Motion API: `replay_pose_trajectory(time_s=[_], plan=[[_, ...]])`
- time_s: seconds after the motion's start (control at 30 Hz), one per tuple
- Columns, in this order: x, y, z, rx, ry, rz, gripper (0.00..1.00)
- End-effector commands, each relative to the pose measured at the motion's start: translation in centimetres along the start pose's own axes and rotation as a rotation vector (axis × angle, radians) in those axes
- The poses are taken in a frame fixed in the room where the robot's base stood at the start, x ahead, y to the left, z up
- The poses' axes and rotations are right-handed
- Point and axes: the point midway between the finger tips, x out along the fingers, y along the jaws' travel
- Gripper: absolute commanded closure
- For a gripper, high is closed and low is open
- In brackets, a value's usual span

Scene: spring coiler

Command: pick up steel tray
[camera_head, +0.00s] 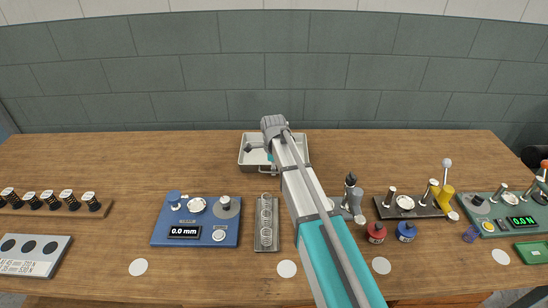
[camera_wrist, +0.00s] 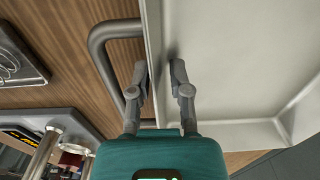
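The steel tray (camera_head: 243,158) is a shallow, light grey rectangular pan at the back middle of the wooden bench, partly hidden behind my arm. In the wrist view the tray (camera_wrist: 225,70) fills the right side, its pale inside floor and walls showing. A grey bar handle (camera_wrist: 100,62) sticks out from its wall on the left. My gripper (camera_wrist: 158,72) is open, with one finger on the handle side of the tray wall and the other over the inside. The wall runs between the fingers with visible gaps. Contact with the handle cannot be told.
A blue gauge block (camera_head: 165,238) and a grey rack of springs (camera_head: 265,243) stand in front of the tray. Red (camera_head: 376,232) and blue (camera_head: 406,231) pots and a dark post stand (camera_head: 412,211) are right. The bench beside the tray is clear; a tiled wall rises behind.

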Motion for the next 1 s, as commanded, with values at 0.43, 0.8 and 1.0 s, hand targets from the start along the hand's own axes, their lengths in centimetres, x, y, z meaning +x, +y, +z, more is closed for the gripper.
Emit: replay_pose_trajectory(time_s=[0.43,0.8,1.0], plan=[[-0.01,0.0,0.0,0.0,0.0,0.0,0.94],[-0.02,-0.01,0.01,0.0,0.0,0.0,1.0],[-0.03,0.0,-0.04,0.001,0.0,0.001,1.0]])
